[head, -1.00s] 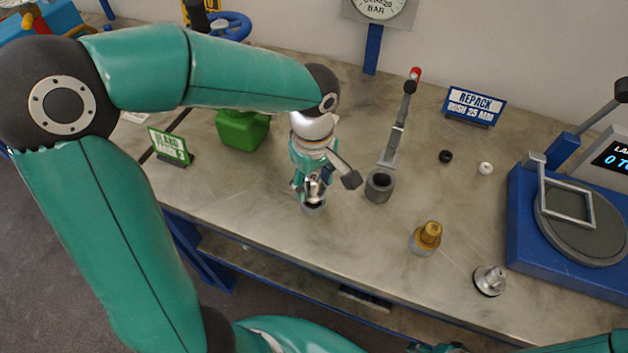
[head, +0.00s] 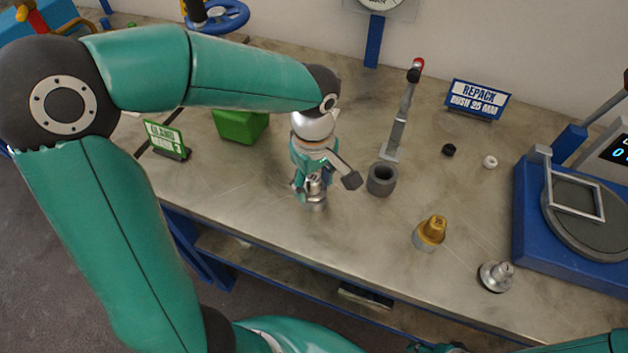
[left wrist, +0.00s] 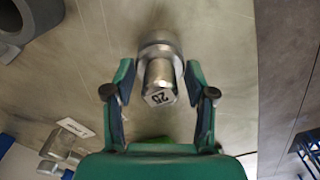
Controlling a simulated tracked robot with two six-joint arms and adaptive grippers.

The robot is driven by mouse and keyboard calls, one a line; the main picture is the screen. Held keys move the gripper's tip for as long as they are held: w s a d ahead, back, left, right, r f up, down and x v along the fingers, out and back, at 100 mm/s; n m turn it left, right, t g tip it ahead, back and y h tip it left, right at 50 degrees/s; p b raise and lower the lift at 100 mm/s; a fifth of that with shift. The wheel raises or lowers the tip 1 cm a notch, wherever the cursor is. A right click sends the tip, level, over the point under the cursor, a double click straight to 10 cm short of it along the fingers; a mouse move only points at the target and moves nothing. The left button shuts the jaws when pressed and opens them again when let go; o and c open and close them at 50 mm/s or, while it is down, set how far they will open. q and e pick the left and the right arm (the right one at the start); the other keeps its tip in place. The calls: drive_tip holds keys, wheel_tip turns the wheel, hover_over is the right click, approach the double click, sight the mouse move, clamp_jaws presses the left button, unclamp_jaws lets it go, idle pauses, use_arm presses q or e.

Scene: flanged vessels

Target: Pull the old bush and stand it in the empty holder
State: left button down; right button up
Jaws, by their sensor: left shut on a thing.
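In the left wrist view the bush sits between the two fingers (left wrist: 160,88). A wider round metal collar (left wrist: 158,40) shows beyond it; I cannot tell whether it is part of the bush or a holder. In the head view the gripper hides most of this spot. A dark grey open cup (head: 382,180) stands just right of the gripper, looking empty. A brass bush (head: 432,230) stands in a grey base farther right.
A lever (head: 400,125) rises behind the grey cup. A silver flanged part (head: 497,276) stands near the front edge. A blue scale (head: 535,225) is at right, a REPACK sign (head: 478,100) behind, a green block (head: 240,124) at left. Small black and white rings lie behind.

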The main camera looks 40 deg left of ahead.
use_arm(q)
drive_tip(key=shift+f+b, duration=0.3)
drive_tip(key=shift+f, duration=0.2)
drive_tip(key=shift+c, duration=1.5)
unclamp_jaws()
drive_tip(key=shift+r, duration=0.1)
